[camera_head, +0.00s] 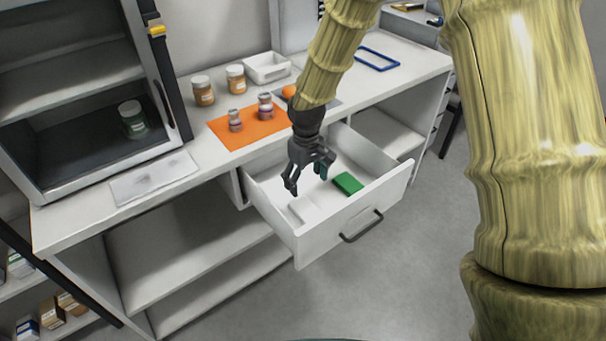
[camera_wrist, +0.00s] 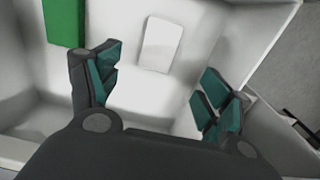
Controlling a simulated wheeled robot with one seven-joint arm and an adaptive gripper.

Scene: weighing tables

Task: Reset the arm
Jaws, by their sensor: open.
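My gripper (camera_head: 308,178) is open and hangs over the open drawer (camera_head: 378,203) of the white table. In the wrist view its two fingers (camera_wrist: 155,95) are spread apart with nothing between them. A green block (camera_head: 347,183) lies in the drawer to the right of my gripper; it also shows at the upper left in the wrist view (camera_wrist: 64,20). A white block (camera_head: 301,210) lies in the drawer below my gripper in the picture; the wrist view shows it ahead of the fingers (camera_wrist: 160,44).
On the tabletop (camera_head: 190,178) are an orange mat (camera_head: 232,139) with small jars, two orange-brown jars (camera_head: 203,91), a white tray (camera_head: 268,75) and a blue frame (camera_head: 377,59). A cabinet (camera_head: 75,160) holding a green jar (camera_head: 132,119) stands at left. The drawer handle (camera_head: 361,226) sticks out in front.

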